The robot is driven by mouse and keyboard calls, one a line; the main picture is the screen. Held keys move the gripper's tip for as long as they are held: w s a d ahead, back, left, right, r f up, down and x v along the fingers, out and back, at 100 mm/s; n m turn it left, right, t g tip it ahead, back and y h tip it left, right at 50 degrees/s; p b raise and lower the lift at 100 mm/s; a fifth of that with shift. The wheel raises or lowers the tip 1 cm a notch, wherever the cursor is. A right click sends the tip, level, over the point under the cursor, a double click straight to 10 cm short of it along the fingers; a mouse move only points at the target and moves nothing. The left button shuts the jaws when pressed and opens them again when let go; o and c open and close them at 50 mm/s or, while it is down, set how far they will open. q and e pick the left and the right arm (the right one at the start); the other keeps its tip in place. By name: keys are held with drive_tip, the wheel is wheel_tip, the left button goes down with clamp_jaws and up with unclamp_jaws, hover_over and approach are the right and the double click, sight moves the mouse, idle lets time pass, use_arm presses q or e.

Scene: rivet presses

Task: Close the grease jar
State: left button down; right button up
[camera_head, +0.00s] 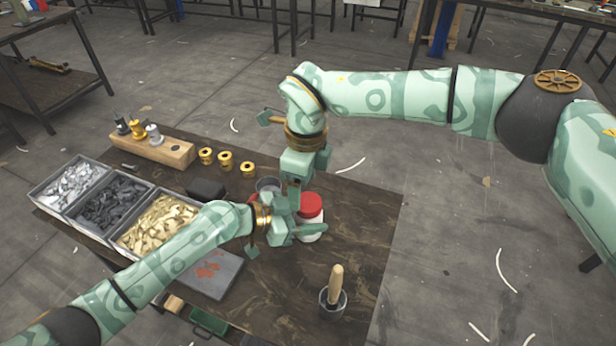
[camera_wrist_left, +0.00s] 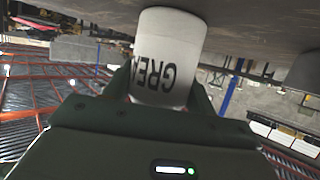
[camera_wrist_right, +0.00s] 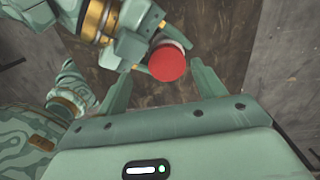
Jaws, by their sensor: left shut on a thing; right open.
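The grease jar (camera_head: 314,232) is white with dark lettering and stands upright on the dark table. Its red lid (camera_head: 310,204) sits on its top; I cannot tell how tightly it is seated. My left gripper (camera_head: 300,229) is shut on the jar's side; the left wrist view shows the jar (camera_wrist_left: 168,55) between its fingers. My right gripper (camera_head: 297,196) points down just above the jar, partly in front of it. In the right wrist view my right gripper (camera_wrist_right: 162,70) is open, with the lid (camera_wrist_right: 167,62) between or just beyond its fingertips; contact cannot be told.
Bins of metal parts (camera_head: 112,206) stand at the left. A wooden block with pegs (camera_head: 150,148) and brass rings (camera_head: 226,160) lie behind. A grey cup with a wooden-handled tool (camera_head: 333,300) stands in front. The table's right part (camera_head: 365,215) is clear.

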drive_tip(key=s+a+r+m+y, duration=0.1)
drive_tip(key=a+r+y, duration=0.35)
drive_tip(key=a, duration=0.25)
drive_tip(key=a+r+m+y, duration=0.1)
drive_tip(key=a+r+y, duration=0.3)
drive_tip(key=a+y, duration=0.3)
drive_tip(key=w+a+r+m+t+y, duration=0.2)
drive_tip(key=w+r+m+t+y, duration=0.1)
drive_tip(key=w+r+m+t, duration=0.65)
drive_tip(key=w+d+f+m+t+h, duration=0.1)
drive_tip(key=w+d+m+t+h, duration=0.1)
drive_tip(key=w+d+m+h, duration=0.4)
drive_tip(key=m+g+h, duration=0.6)
drive_tip(key=g+h, duration=0.3)
drive_tip(key=g, duration=0.2)
hover_over(308, 202)
wheel_tip(308, 202, down, 14)
drive_tip(key=shift+r, duration=0.2)
drive_tip(key=shift+f, duration=0.1)
drive_tip(key=shift+f, duration=3.95)
